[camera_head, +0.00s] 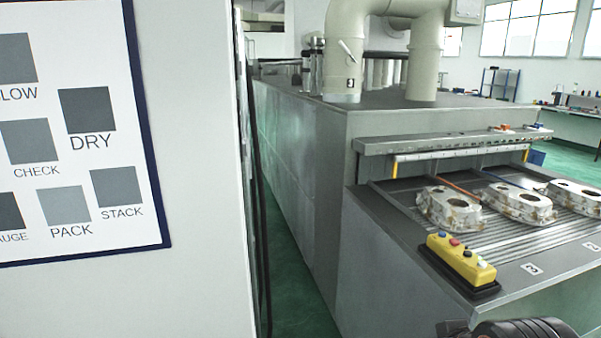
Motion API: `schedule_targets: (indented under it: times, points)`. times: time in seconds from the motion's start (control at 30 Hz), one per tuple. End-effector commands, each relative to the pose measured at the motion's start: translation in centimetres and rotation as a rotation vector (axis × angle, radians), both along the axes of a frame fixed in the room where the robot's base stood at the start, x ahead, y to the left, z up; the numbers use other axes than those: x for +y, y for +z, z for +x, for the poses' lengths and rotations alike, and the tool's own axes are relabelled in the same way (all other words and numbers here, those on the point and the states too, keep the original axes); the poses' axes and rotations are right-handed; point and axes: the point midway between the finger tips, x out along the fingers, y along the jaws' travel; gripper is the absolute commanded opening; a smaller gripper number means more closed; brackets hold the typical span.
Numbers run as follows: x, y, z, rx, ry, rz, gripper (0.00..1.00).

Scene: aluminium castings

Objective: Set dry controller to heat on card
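On the left, a white card or board (95,220) with a dark blue edge hangs on a pale panel. It bears grey squares with words, among them DRY, CHECK, PACK and STACK; a dark grey square (86,110) sits above DRY. Some words are cut off by the left edge of the picture. A yellow control box (460,262) with several coloured buttons lies on the front left corner of the machine's bed. I cannot tell whether it is the dry controller. A dark part at the bottom right seems to be my arm; my gripper's fingers are not seen.
A large grey machine (310,150) with thick pale pipes (345,50) fills the middle. Several metal castings (450,207) lie on its slatted bed (420,210), beside labels 2 and 3. A narrow strip of green floor (298,290) runs between panel and machine.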

Motion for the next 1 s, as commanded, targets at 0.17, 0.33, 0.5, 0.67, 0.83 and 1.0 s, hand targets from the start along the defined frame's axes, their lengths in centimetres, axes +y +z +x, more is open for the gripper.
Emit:
schedule_targets:
  times: [0.17, 0.33, 0.5, 0.67, 0.83, 1.0]
  points:
    - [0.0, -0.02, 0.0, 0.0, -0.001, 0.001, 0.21]
    - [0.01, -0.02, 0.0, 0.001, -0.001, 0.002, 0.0]
    - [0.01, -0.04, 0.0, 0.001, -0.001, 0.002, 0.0]
    - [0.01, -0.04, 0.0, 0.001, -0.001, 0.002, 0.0]
    - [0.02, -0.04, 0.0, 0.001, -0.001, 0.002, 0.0]
    - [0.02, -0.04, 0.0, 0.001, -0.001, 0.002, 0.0]
